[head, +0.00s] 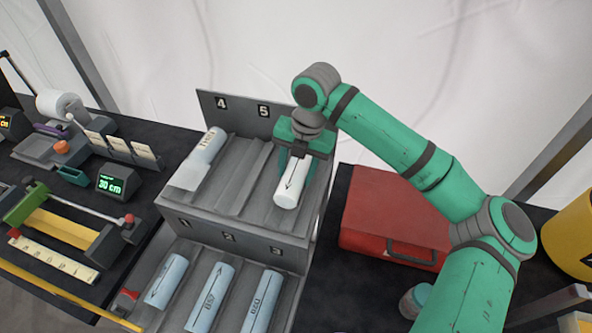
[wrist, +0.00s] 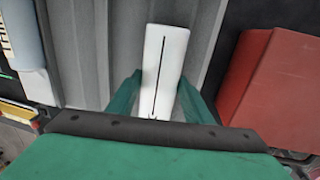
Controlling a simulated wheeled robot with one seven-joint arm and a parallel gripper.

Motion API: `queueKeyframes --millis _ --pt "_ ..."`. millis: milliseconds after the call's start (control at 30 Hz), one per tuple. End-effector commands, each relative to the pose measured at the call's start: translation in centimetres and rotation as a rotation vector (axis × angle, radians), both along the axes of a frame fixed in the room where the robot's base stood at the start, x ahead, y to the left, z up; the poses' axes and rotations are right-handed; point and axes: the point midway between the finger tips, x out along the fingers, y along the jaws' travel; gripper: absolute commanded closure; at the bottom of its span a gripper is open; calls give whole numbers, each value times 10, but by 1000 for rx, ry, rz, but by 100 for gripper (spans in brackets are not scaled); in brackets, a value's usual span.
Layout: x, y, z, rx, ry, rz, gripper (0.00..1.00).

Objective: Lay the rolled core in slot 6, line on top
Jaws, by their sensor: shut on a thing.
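The rolled core (head: 291,185) is a white cylinder with a dark line along it. My gripper (head: 297,160) is shut on it at the right end of the upper rack (head: 236,198), to the right of the number 5 plate. In the wrist view the core (wrist: 161,75) lies between the green fingers of my gripper (wrist: 155,100), and its dark line faces up, running lengthwise. The slot 6 number is hidden behind my gripper. I cannot tell whether the core touches the slot floor.
Another rolled core (head: 206,148) lies in slot 4; slot 5 (head: 243,175) looks empty. Several labelled cores lie in the lower rack, one being the middle core (head: 211,297). A red case (head: 392,215) stands close on the right. A display (head: 112,183) reads 30 cm.

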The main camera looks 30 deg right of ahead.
Motion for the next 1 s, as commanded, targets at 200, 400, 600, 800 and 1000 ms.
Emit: queueKeyframes --millis 200,400,600,800,1000 --pt "0 0 -1 1 -1 0 100" --pt "0 0 -3 1 -1 0 100" --pt "0 0 -5 0 0 0 100" --pt "1 2 -5 0 0 3 32" --pt "1 3 -5 0 0 5 32"
